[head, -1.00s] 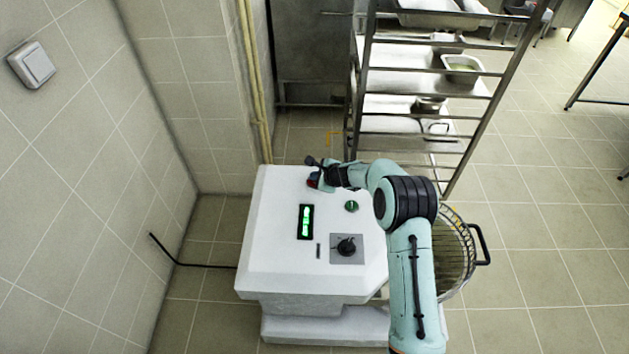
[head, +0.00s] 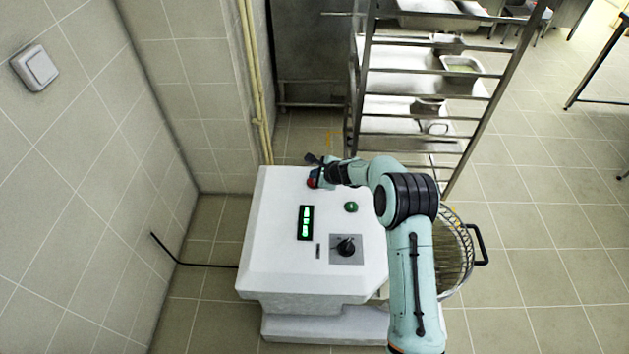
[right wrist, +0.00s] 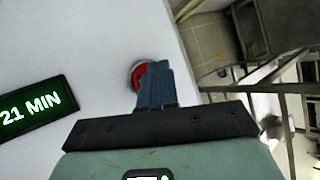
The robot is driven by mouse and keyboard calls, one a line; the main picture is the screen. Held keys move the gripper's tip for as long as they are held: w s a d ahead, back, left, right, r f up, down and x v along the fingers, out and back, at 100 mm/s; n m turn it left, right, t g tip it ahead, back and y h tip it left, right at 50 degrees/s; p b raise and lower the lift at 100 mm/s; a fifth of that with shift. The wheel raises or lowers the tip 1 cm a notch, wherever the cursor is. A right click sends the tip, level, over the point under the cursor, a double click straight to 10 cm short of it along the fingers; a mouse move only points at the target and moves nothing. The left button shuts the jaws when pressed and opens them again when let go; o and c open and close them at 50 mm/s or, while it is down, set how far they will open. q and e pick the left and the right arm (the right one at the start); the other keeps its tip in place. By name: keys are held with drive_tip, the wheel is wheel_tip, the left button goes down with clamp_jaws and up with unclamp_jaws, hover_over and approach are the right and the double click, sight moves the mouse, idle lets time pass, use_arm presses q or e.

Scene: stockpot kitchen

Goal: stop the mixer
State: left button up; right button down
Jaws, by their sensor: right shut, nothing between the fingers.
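The mixer (head: 275,258) is a white housing with a sloped control top. A red button (head: 312,182) sits at the far edge of the top; it also shows in the right wrist view (right wrist: 136,76). My right gripper (head: 312,160) is shut and empty, with its fingertips over the red button, partly hiding it. In the right wrist view its closed blue fingers (right wrist: 154,70) overlap the button's right part; I cannot tell whether they touch it. A green button (head: 351,207), a black dial (head: 346,247) and a lit green display (head: 306,222) are nearby. The display reads 21 MIN in the wrist view (right wrist: 31,107). My left gripper is out of view.
A wire guard with a handle (head: 480,245) is at the mixer's right, partly behind my right arm. A metal rack (head: 490,110) with trays stands behind. A tiled wall (head: 70,180) is at left, with a black cable (head: 205,266) by it.

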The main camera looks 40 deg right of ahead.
drive_tip(key=shift+w+r+p, duration=0.1)
drive_tip(key=shift+r+p, duration=1.6)
drive_tip(key=shift+r, duration=0.8)
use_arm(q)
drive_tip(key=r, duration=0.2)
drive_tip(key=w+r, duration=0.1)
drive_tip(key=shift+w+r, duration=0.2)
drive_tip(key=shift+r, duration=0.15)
use_arm(e)
drive_tip(key=shift+f, duration=0.1)
